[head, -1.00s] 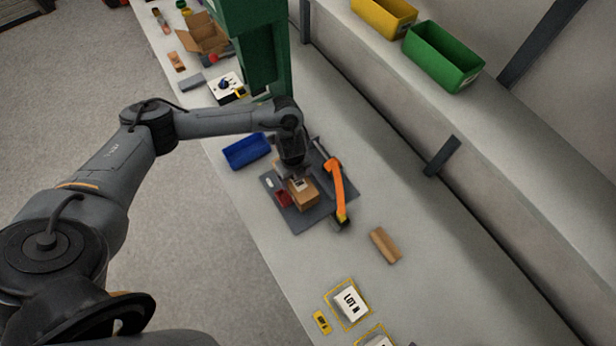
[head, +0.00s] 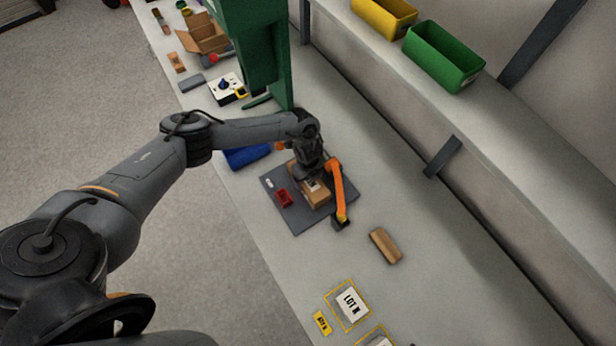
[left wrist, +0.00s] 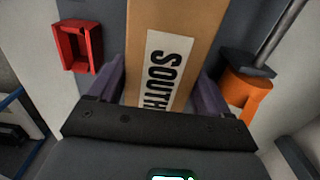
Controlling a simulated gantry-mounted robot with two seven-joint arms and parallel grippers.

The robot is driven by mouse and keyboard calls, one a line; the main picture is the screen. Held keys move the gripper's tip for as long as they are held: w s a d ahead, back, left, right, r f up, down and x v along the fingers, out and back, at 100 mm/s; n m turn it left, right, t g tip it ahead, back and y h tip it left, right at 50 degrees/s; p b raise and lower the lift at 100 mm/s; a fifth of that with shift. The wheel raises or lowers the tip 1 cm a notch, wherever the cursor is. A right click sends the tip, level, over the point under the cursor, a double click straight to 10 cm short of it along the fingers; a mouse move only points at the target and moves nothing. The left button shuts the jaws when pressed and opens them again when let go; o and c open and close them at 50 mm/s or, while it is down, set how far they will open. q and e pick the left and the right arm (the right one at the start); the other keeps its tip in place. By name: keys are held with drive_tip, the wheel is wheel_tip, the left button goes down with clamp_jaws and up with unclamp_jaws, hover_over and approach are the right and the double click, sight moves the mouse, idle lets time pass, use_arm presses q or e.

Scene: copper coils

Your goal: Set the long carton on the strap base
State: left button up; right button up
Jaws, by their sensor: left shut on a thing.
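The long carton (head: 319,198), brown with a white label, is in my left gripper (head: 311,180) above the dark grey strap base (head: 295,222) in the head view. I cannot tell whether it touches the base. In the left wrist view, the carton (left wrist: 185,18) reads "SOUTH" and sits between the two purple fingers of the gripper (left wrist: 160,85). The orange strap arm (head: 341,188) stands just right of the carton. My wrist hides the carton's far end. My right gripper is not in view.
A blue bin (head: 240,158) is partly behind my arm. A brown block (head: 385,246) and a "LOT N" pad (head: 349,303) lie to the lower right. Bench around the brown block is clear.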

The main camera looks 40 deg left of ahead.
use_arm(q)
drive_tip(key=shift+f, duration=0.15)
drive_tip(key=o, duration=1.4)
drive_tip(key=shift+c, duration=0.2)
drive_tip(key=shift+r, duration=0.2)
